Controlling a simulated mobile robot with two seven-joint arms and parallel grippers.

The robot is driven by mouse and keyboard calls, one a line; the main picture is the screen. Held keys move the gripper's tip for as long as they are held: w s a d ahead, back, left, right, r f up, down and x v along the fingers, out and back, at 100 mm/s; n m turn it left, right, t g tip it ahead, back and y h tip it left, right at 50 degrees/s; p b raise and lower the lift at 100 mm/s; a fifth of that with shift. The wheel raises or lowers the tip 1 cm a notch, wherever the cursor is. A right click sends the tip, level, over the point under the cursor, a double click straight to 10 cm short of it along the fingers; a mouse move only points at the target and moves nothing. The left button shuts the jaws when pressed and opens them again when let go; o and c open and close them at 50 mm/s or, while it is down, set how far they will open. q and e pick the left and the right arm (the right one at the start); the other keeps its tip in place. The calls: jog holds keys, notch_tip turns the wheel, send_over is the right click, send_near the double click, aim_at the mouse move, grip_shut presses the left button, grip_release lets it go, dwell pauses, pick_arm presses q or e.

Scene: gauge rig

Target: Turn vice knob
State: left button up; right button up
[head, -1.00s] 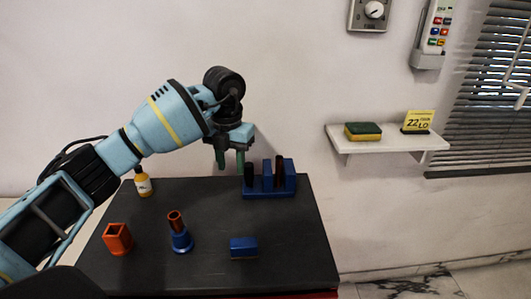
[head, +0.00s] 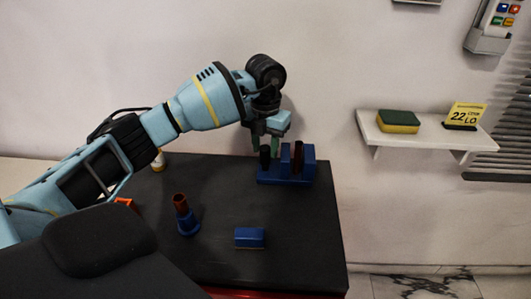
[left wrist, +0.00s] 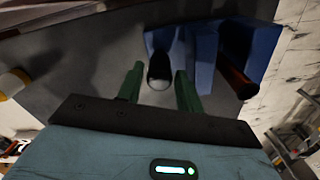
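The blue vice (head: 308,165) stands at the back right of the dark table. It has a black knob (head: 265,158) on its left side and a reddish-brown bar (head: 298,157) standing in it. My left gripper (head: 265,146) points down at the knob with its green fingers apart. In the left wrist view the gripper (left wrist: 159,72) is open, with the dark knob (left wrist: 159,66) between its fingertips; the vice (left wrist: 205,50) lies just beyond. I cannot tell whether a finger touches the knob. My right gripper is not in view.
On the table (head: 290,225) stand a blue holder with a brown tube (head: 187,220), a blue block (head: 249,238), a mostly hidden orange piece (head: 125,202) and a partly hidden bottle (head: 158,162). A wall shelf (head: 375,133) at right holds a sponge (head: 398,122) and a yellow card.

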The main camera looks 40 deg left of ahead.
pick_arm(q)
notch_tip(320, 180, down, 2)
jog(key=shift+f, duration=0.35)
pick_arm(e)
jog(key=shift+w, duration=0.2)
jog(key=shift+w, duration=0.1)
pick_arm(q)
jog(key=shift+c, duration=0.4)
jog(key=c, duration=0.6)
jog(key=shift+c, duration=0.2)
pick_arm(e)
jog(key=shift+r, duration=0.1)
